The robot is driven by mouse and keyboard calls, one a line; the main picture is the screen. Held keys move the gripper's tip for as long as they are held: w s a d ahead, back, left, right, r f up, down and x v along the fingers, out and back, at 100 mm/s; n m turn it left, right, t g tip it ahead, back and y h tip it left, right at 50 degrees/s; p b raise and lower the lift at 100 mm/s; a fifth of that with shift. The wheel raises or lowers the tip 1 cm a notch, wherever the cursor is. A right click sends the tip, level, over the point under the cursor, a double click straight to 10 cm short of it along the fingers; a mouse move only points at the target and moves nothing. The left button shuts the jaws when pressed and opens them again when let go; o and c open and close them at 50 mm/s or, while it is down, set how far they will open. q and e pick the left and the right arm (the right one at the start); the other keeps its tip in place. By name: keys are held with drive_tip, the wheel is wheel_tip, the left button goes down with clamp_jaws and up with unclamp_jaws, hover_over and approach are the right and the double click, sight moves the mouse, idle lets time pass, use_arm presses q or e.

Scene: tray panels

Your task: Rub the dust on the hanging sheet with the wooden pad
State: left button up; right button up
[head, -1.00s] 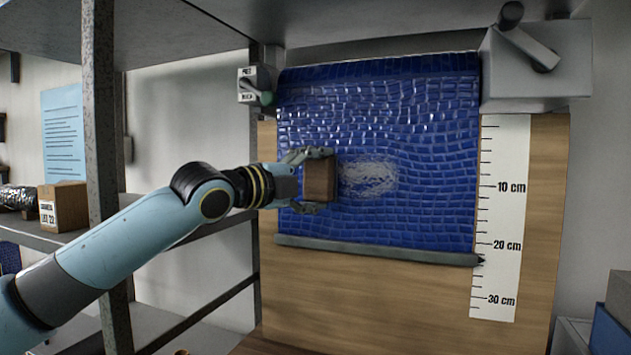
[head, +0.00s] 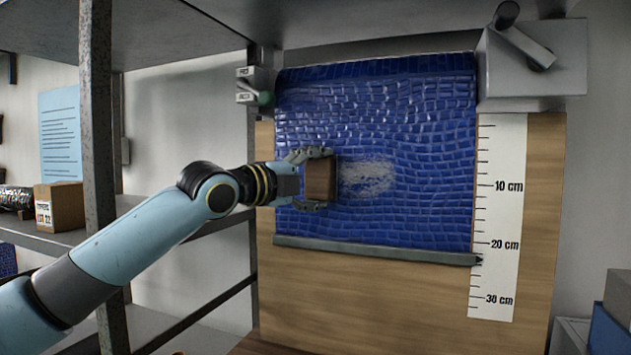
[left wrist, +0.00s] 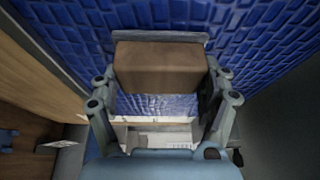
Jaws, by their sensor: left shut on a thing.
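The hanging sheet (head: 400,120) is blue with a glossy tile-like pattern and hangs in front of a wooden board, with a grey bar along its lower edge. A pale patch of dust (head: 368,178) lies near its middle. My left gripper (head: 322,180) is shut on the brown wooden pad (head: 320,178), just left of the dust. In the left wrist view the pad (left wrist: 160,68) sits between the fingers, with a grey layer along its far edge close to the sheet. I cannot tell whether it touches the sheet. My right gripper is not in view.
A ruler strip (head: 497,220) runs down the board at right. A grey box with a crank (head: 530,65) is at the sheet's top right, and a small lever box (head: 256,85) at top left. A shelf post (head: 97,150) and a cardboard box (head: 60,206) stand at left.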

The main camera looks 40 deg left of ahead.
use_arm(q)
drive_tip(key=shift+w, duration=0.2)
drive_tip(key=shift+w+d+r, duration=0.1)
drive_tip(key=shift+w+d, duration=0.1)
drive_tip(key=shift+d, duration=0.9)
drive_tip(key=shift+w+d, duration=0.15)
drive_tip(key=shift+d, duration=0.4)
drive_tip(key=shift+w+d, duration=0.15)
drive_tip(key=shift+d, duration=0.4)
drive_tip(key=shift+w+d+p, duration=0.25)
drive_tip(key=shift+d+p, duration=0.1)
drive_tip(key=shift+d, duration=0.4)
drive_tip(key=shift+w+d, duration=0.1)
drive_tip(key=shift+d, duration=0.3)
